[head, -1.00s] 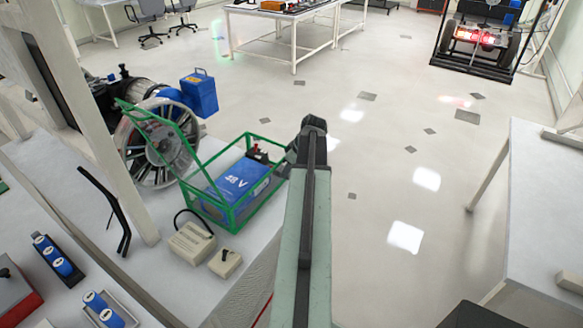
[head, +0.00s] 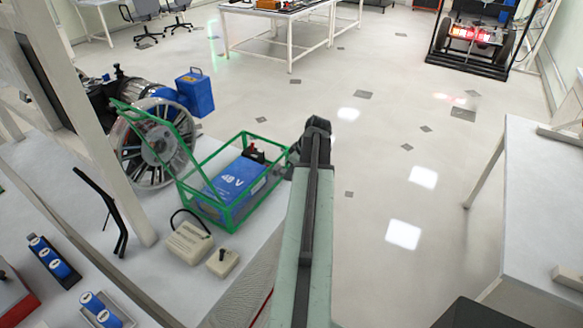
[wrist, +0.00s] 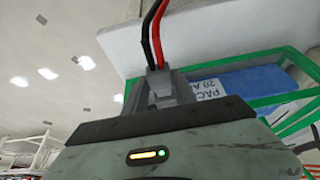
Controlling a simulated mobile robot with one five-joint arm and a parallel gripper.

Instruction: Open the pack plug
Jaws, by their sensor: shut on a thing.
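The blue battery pack (head: 238,180), marked 48 V, sits in a green open-frame cage (head: 234,222) on the bench. In the wrist view the blue pack (wrist: 238,82) shows behind a green cage bar (wrist: 283,103). My gripper (wrist: 158,92) is shut on a grey plug (wrist: 159,76). A black and a red wire (wrist: 155,36) run from the plug toward the top of the picture. In the head view my gripper (head: 294,157) is at the cage's right end, and my arm hides the plug there. I cannot tell whether the plug's halves are joined.
A beige box with a black cable (head: 189,242) and a small beige box (head: 222,262) stand in front of the cage. A spoked wheel (head: 155,145) is behind it on the left. Open floor (head: 400,175) lies to the right.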

